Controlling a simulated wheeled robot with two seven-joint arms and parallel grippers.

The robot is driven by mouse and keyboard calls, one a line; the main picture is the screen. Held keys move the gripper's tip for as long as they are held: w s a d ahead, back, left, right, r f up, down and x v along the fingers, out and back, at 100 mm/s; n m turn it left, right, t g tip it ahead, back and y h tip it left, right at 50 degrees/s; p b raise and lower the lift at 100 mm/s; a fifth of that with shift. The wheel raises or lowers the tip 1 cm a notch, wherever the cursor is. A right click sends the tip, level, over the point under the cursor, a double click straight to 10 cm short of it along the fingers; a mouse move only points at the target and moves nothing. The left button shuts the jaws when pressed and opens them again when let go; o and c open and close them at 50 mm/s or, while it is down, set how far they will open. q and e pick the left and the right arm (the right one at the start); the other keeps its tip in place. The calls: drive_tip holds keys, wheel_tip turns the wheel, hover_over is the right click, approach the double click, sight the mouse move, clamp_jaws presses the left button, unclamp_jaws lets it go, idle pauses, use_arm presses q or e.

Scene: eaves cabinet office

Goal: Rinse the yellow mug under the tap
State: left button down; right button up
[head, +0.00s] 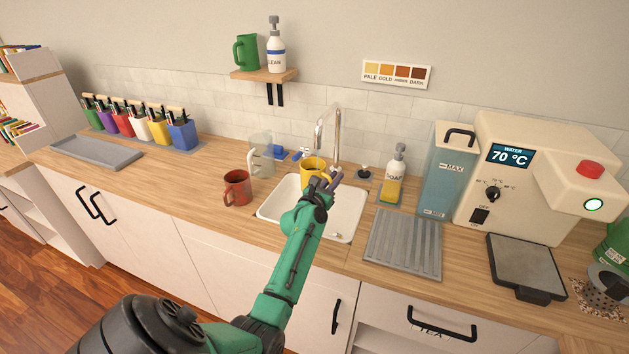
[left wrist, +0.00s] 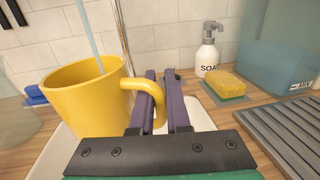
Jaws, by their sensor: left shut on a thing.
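The yellow mug (head: 311,168) is held upright over the sink, below the spout of the chrome tap (head: 336,125). In the left wrist view, a thin stream of water (left wrist: 91,35) runs down into the mug (left wrist: 85,100). My left gripper (head: 329,183) is shut on the mug's handle; its purple fingers (left wrist: 163,100) pinch the handle at the right side. The white sink (head: 340,225) lies below the mug and arm. The mug's inside bottom is hidden. My right gripper is not in view.
A red mug (head: 237,187) and a clear jug (head: 262,150) stand left of the sink. A soap bottle (head: 395,170) with a yellow sponge (left wrist: 226,82) stands to the right, behind a grey ribbed drying mat (head: 403,245). A water dispenser (head: 500,180) is farther right.

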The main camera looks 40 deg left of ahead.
use_arm(q)
drive_tip(key=shift+s+r, duration=0.1)
drive_tip(key=shift+r, duration=0.05)
drive_tip(key=s+d+p, duration=0.1)
drive_tip(key=s+p, duration=0.2)
drive_tip(key=s, duration=0.4)
drive_tip(key=shift+s, duration=0.4)
idle(1.0)
drive_tip(key=s+r+p, duration=0.4)
drive_tip(key=s, duration=0.1)
drive_tip(key=shift+d+p, duration=0.35)
drive_tip(key=shift+p, duration=0.05)
